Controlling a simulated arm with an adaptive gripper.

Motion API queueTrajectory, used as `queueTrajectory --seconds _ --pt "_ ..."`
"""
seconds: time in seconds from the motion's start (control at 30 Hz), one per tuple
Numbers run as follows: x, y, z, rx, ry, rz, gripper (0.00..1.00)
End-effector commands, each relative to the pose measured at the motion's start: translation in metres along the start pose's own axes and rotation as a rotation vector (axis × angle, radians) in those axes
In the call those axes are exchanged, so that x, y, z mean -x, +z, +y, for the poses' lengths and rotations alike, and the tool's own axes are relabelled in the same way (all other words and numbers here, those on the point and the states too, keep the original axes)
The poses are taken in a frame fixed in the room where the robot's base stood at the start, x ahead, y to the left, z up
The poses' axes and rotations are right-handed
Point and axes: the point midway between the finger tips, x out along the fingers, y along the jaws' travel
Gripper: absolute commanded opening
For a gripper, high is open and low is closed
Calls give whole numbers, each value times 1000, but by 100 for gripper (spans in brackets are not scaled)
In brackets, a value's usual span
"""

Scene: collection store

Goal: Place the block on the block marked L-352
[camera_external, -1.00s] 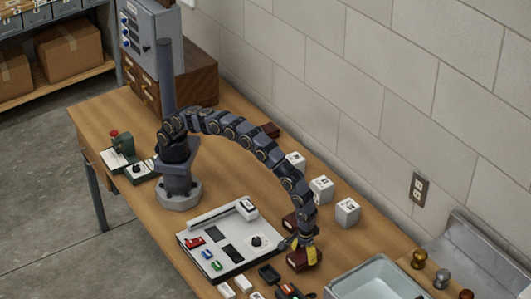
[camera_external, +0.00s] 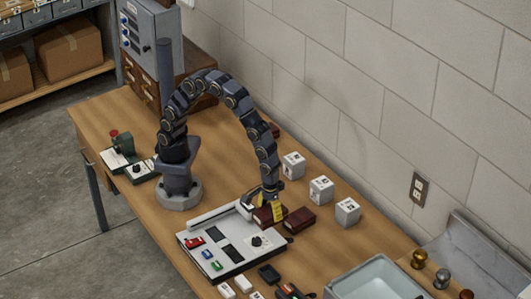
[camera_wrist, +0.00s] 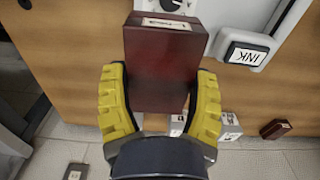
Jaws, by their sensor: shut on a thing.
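My gripper (camera_external: 267,208) is shut on a dark red block (camera_external: 262,218), beside the white panel's right edge. In the wrist view the block (camera_wrist: 163,70) sits between the yellow fingers of my gripper (camera_wrist: 160,88), with a small white label on its far end that I cannot read. A second dark red block (camera_external: 299,220) lies just to the right in the external view; I cannot tell whether the two touch. Another dark red block (camera_external: 274,130) is partly behind my arm. No marking L-352 is readable.
Three white cubes with dark marks (camera_external: 293,165) (camera_external: 321,190) (camera_external: 347,212) stand along the wall side. The white panel (camera_external: 225,262) carries small coloured parts. A pale tray (camera_external: 375,280) is at the front right.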

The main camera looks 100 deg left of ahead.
Motion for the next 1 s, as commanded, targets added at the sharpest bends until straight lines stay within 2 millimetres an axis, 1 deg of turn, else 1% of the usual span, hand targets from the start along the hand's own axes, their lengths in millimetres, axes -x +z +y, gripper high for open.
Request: queueTrajectory --seconds 0.07,0.17,0.3,0.4,0.5,0.6,0.67,0.77,0.87,1.0 --pt "4 -2 -8 2 -1 0 30" --pt "11 -13 -26 3 -2 -2 30" --pt "26 -36 -65 -2 -1 -1 30" --pt "34 -48 -95 -8 -1 -2 30" --pt "40 -56 -119 -14 1 1 30" --pt "44 -59 -135 -19 1 1 30" --pt "44 -61 -139 -20 2 1 30" --pt "40 -67 -135 -24 -1 -1 30" --pt "31 -76 -122 -24 -2 -2 30" --pt "19 -93 -98 -24 -2 -2 30"
